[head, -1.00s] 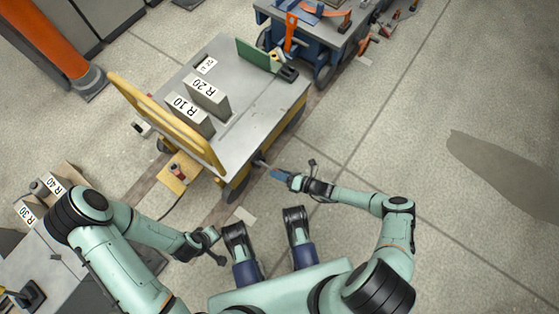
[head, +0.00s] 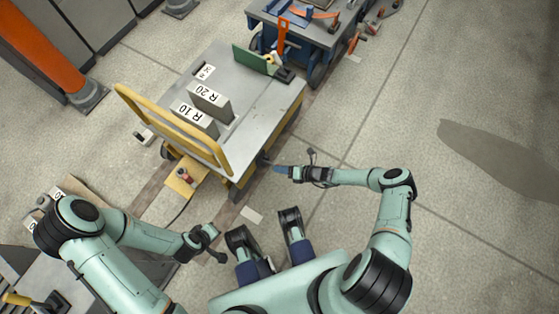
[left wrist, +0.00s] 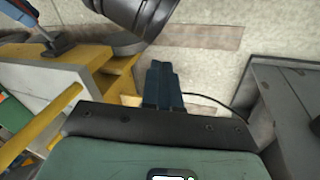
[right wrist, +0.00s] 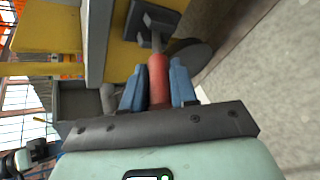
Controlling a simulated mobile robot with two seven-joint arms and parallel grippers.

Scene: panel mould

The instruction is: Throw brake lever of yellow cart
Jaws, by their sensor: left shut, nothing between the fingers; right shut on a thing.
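The yellow cart (head: 237,130) has a grey top and a yellow push handle (head: 170,128) at its left end. The brake lever (right wrist: 158,80) has a red grip and comes from a dark bracket (right wrist: 153,22) on the cart's yellow frame, in the right wrist view. My right gripper (right wrist: 158,90) is shut on the red grip, with a blue finger on either side. In the head view this gripper (head: 275,170) is at the cart's near side, and the lever is too small to make out. My left gripper (left wrist: 163,85) is shut and empty, apart from the cart.
Blocks marked R 20 (head: 210,102) and R 10 (head: 192,118) stand on the cart. A blue cart (head: 305,35) with tools is behind it. An orange post (head: 50,55) stands at upper left. The floor at right is clear.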

